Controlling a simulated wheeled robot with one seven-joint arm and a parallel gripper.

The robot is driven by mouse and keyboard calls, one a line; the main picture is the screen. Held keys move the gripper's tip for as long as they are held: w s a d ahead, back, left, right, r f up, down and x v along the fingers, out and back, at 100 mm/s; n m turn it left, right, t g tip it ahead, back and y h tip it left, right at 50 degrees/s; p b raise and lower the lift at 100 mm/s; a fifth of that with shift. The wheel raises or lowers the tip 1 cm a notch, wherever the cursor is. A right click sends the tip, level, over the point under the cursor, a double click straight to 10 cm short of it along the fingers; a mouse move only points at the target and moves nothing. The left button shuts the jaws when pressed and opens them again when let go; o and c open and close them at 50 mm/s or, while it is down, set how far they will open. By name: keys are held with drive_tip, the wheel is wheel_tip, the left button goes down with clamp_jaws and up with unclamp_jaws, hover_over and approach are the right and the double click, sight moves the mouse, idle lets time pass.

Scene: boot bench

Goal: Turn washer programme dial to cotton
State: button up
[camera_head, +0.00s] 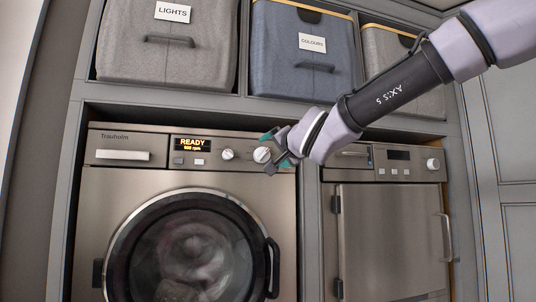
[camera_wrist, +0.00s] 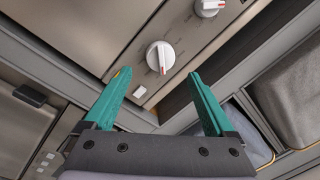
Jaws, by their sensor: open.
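The washer (camera_head: 130,185) stands at left with a lit display reading READY. Its panel has two round white dials: a left dial (camera_head: 228,154) and a right dial (camera_head: 262,155). Which is the programme dial cannot be told; no cotton label is readable. My gripper (camera_head: 269,152) is open in front of the right dial and partly overlaps it. In the wrist view, the nearer dial (camera_wrist: 160,56), with a red mark, sits just beyond and between my teal fingertips (camera_wrist: 160,74), with gaps on both sides. The other dial (camera_wrist: 208,5) is at the top edge.
A second appliance (camera_head: 385,225) with its own knob (camera_head: 433,163) stands at right. Fabric bins labelled LIGHTS (camera_head: 165,65) and COLOURS (camera_head: 300,75) sit on the shelf above. The washer's round door (camera_head: 190,250) is closed below the panel.

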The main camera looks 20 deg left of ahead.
drive_tip(key=v, duration=0.5)
drive_tip(key=shift+w, duration=0.1)
idle(0.3)
